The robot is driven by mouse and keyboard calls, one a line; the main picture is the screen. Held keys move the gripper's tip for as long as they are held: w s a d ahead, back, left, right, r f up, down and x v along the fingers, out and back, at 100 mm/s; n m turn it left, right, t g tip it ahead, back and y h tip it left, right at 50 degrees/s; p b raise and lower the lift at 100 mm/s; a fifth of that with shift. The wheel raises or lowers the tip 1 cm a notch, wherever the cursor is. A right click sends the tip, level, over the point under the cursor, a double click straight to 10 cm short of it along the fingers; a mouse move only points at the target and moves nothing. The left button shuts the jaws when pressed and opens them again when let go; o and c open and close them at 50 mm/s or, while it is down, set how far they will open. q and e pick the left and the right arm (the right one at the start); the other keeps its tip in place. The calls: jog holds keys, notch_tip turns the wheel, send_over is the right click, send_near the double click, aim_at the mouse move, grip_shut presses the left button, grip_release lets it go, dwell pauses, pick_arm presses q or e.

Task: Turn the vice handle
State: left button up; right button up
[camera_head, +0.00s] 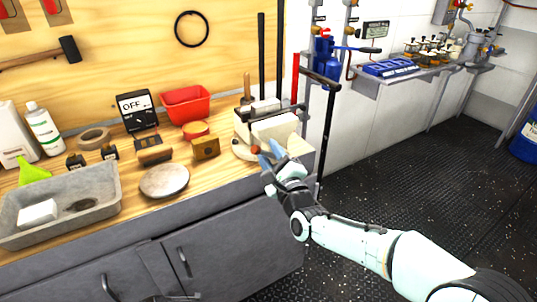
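The pale grey vice (272,128) stands on the right end of the wooden workbench. A small orange-red knob (255,150) shows low at its front and may be an end of the vice handle. The rest of the handle is hidden or too small to make out. My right gripper (271,155) is at the front of the vice, just right of the knob. Its two blue fingertips stand a little apart. I cannot tell whether they touch the handle. My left gripper is not in view.
The workbench (222,168) also holds a red bin (186,104), a round stone-coloured disc (164,181), small blocks, bottles and a grey basin (103,203). Long-handled tools stand behind and beside the vice. The dark deck floor (400,165) at the right is clear.

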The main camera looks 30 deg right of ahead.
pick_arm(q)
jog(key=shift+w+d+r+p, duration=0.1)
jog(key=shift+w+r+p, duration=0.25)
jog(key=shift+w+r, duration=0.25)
pick_arm(e)
jog(key=s+a+f, duration=0.1)
jog(key=s+f, duration=0.1)
jog(key=s, duration=1.1)
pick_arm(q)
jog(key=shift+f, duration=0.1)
pick_arm(e)
jog(key=shift+a, duration=0.1)
